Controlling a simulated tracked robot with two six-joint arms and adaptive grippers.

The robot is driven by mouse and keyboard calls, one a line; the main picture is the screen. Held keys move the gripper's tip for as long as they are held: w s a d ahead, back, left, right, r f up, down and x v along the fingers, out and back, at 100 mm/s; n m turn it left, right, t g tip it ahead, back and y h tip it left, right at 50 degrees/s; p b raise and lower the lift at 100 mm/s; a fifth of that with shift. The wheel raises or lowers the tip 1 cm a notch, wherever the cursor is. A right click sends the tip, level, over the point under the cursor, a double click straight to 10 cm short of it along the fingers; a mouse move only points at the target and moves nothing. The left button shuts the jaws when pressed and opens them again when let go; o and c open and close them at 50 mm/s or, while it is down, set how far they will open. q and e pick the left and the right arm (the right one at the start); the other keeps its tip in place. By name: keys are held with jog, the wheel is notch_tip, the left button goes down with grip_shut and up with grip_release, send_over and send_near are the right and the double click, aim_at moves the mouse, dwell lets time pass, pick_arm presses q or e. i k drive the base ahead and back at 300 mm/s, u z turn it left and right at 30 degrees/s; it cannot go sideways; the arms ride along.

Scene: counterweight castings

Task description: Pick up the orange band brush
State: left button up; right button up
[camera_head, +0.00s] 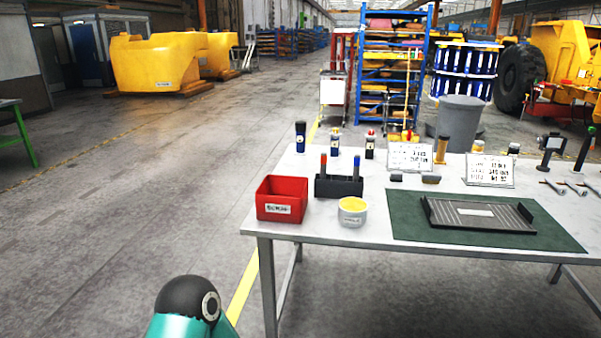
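I cannot make out for certain which thing is the orange band brush. An upright orange-yellow item (441,150) stands at the back of the white table (310,226), beside a white sign. A black holder (338,187) holds an orange-topped stick (323,164) and a blue-topped stick (357,166), both upright. Several thin tools (551,187) lie at the table's right side, too small to tell apart. Neither of my grippers is in view; only a teal and black part of my arm shows at the bottom.
A red bin (282,199) and a tin with yellow contents (352,211) stand near the front left edge. A dark ribbed tray (478,214) lies on a green mat (410,229). Three bottles stand at the back left. Floor left of the table is clear.

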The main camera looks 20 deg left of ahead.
aim_at(324, 156)
jog(key=u, duration=0.1)
jog(key=i, duration=1)
jog(key=z, duration=0.05)
